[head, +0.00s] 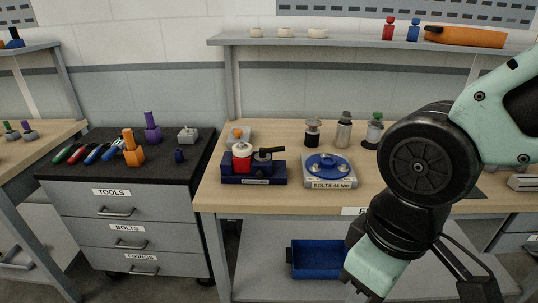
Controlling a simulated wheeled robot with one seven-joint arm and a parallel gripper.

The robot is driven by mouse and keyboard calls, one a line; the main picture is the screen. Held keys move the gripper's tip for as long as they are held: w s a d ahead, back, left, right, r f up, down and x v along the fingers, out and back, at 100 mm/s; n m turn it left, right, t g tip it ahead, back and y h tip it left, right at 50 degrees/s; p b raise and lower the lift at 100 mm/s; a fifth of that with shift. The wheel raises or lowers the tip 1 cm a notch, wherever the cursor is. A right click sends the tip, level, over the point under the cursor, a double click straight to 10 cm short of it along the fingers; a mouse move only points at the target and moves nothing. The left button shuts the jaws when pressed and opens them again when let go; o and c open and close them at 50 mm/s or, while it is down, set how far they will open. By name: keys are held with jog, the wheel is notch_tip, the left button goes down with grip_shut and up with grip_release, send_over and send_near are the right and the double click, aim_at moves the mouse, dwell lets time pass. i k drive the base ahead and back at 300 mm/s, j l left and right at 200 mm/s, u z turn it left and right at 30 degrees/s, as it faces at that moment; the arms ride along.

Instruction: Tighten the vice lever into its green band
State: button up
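A dark blue block fixture (253,177) stands at the left front of the wooden workbench. It carries a red cylinder with a pale top (241,157) and a black lever (267,152) that points to the right. It looks like the vice, but its label is too small to read. I cannot make out a green band on it. My gripper (358,292) hangs at the bottom of the view, in front of the bench and below its top, to the right of the fixture and apart from it. Its fingertips are cut off or hidden, so its opening does not show.
A grey bolt plate with a blue disc (328,168) sits right of the fixture. Several bottles (344,130) stand behind it. A blue bin (318,259) is on the lower shelf. A drawer cabinet (128,214) with tools on top stands left. My arm covers the bench's right part.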

aim_at(263, 150)
jog(key=i+j+z, duration=0.1)
jog(key=i+j, duration=0.25)
jog(key=j, duration=0.15)
jog(key=i+j, duration=0.35)
jog(key=j, duration=0.2)
jog(key=l+z, duration=0.05)
